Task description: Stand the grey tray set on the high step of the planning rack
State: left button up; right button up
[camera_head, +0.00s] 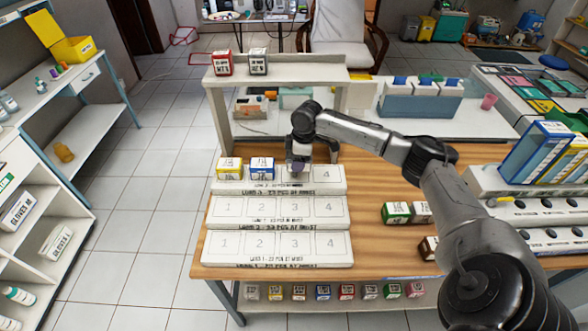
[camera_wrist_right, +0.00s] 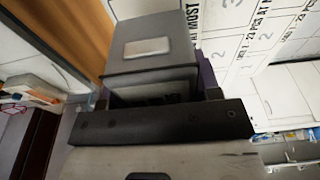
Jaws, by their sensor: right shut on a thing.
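The planning rack (camera_head: 322,211) is a white three-step rack with numbered places, on the wooden table. Its high step is at the back, with a yellow box (camera_head: 230,168) at place 1 and a blue box (camera_head: 262,168) at place 2. My right gripper (camera_head: 298,168) is over the high step around place 3, left of the open place 4. In the right wrist view it is shut on a grey box (camera_wrist_right: 150,48) with a pale label, the grey tray set. The head view mostly hides this box; I cannot tell whether it touches the step. My left gripper is not in view.
A raised shelf (camera_head: 290,74) behind the rack bears a red box (camera_head: 222,63) and a dark grey box (camera_head: 258,62). Several small boxes line a lower shelf in front. The rack's two lower steps are bare.

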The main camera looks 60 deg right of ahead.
aim_at(294, 175)
jog(key=shift+w+f, duration=0.4)
jog(key=shift+w, duration=0.3)
notch_tip(294, 175, down, 3)
jog(key=shift+f+b, duration=0.2)
jog(key=shift+b, duration=0.25)
jog(key=shift+a+f, duration=0.1)
jog(key=shift+f, duration=0.2)
jog(key=o, duration=1)
jog(key=shift+f, duration=0.1)
jog(key=shift+o, duration=0.2)
